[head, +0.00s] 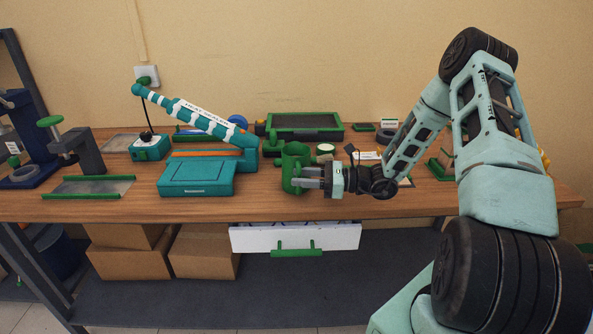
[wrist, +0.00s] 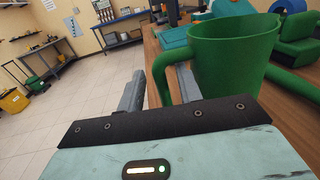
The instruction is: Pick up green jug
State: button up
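The green jug (head: 291,160) stands upright near the front edge of the wooden bench, left of my gripper (head: 306,178). In the wrist view the jug (wrist: 232,60) fills the upper right, with its handle (wrist: 158,75) towards the left. My gripper's two grey fingers are spread apart. The handle lies between them in the wrist view, with one finger left of it and the other seen through the handle's loop. A gap shows between the left finger and the handle. Contact with the right finger cannot be told.
A teal heat sealer (head: 197,175) sits left of the jug on the bench (head: 340,207). A dark green-edged tray (head: 305,127) and a small white-topped jar (head: 325,152) are behind. A green cylinder (wrist: 292,83) lies close right of the jug in the wrist view.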

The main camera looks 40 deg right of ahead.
jog(key=shift+w+a, duration=0.4)
grip_shut()
